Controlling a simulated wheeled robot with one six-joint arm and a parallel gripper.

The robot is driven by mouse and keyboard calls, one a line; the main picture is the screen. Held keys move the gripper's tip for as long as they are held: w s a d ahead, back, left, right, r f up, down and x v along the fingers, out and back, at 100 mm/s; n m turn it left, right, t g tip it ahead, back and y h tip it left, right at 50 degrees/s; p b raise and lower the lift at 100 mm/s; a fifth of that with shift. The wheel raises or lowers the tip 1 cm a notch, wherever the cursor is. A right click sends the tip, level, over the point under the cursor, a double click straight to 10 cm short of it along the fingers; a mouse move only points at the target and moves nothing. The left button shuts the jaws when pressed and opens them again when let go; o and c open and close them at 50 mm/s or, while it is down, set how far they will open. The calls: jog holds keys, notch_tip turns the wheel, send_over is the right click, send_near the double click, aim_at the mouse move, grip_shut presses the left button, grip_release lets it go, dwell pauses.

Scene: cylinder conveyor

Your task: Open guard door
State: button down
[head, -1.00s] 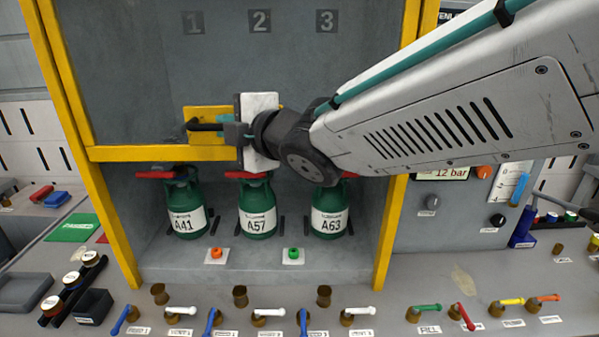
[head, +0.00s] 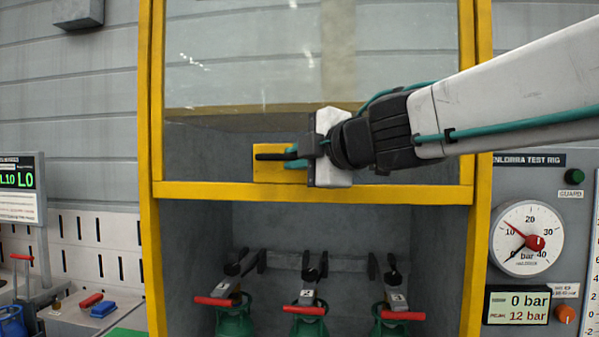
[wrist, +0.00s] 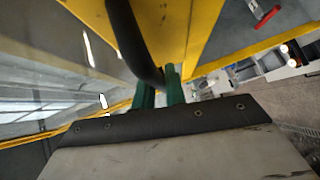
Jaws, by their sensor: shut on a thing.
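The guard door is a clear panel with a yellow frame (head: 400,193), raised above the cylinders in the head view. Its black handle (head: 270,156) sits on a yellow plate (head: 264,173) near the door's lower edge. My gripper (head: 296,158) is shut on the handle, and its teal fingers hide part of it. In the wrist view the black handle (wrist: 127,40) curves down to my green fingers (wrist: 160,90). Below the door, several green cylinders with red valve handles (head: 305,309) stand in the bay, their lower parts out of view.
A gauge panel (head: 545,255) with a dial (head: 526,238) and a pressure display (head: 517,304) stands to the right. A lit sign (head: 20,186) stands at the left. Yellow posts (head: 150,100) flank the door. The opening below the door is clear of my arm.

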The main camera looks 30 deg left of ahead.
dwell(0.3)
jog(key=c, duration=1.5)
grip_release()
jog(key=shift+o, duration=0.2)
jog(key=v, duration=0.8)
